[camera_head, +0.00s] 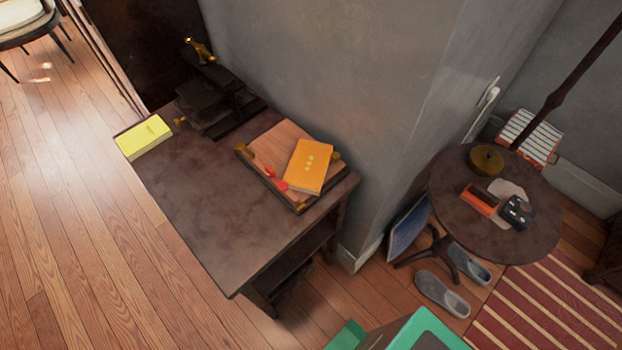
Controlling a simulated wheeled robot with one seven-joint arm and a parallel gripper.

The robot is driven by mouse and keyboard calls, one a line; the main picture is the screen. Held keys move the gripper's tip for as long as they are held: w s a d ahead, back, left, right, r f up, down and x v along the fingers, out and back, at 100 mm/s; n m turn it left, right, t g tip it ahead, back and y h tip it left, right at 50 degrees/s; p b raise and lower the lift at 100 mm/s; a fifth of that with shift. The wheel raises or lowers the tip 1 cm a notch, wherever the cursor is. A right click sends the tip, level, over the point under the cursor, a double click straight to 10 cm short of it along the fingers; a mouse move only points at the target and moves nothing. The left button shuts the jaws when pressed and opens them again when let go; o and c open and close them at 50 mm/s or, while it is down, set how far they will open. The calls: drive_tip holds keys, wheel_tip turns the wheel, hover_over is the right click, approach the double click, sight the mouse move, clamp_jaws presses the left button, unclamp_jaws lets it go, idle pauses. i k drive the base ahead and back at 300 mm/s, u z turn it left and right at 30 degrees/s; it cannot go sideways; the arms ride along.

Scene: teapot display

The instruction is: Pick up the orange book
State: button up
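The orange book (308,167) lies flat on a wooden board (262,150) with brass-coloured fittings, on the back right part of a dark brown desk (205,215). The book's cover is orange-yellow with a few small pale marks. Its right edge is close to a brass fitting of the board. A small red object (280,184) lies just left of the book's lower end. My gripper is not in view; only a green and dark part of my own body shows at the bottom edge.
A yellow book (144,137) lies on the desk's left corner, near a dark tiered stand (215,103). The desk's front is clear. At right, a round table (540,225) holds several small objects, with slippers (442,293) on the floor below. A wall rises behind the desk.

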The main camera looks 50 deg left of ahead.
sight(306, 170)
drive_tip(key=u, duration=1.3)
drive_tip(key=k, duration=0.35)
drive_tip(key=u, duration=0.05)
drive_tip(key=i, duration=0.5)
drive_tip(key=z, duration=0.05)
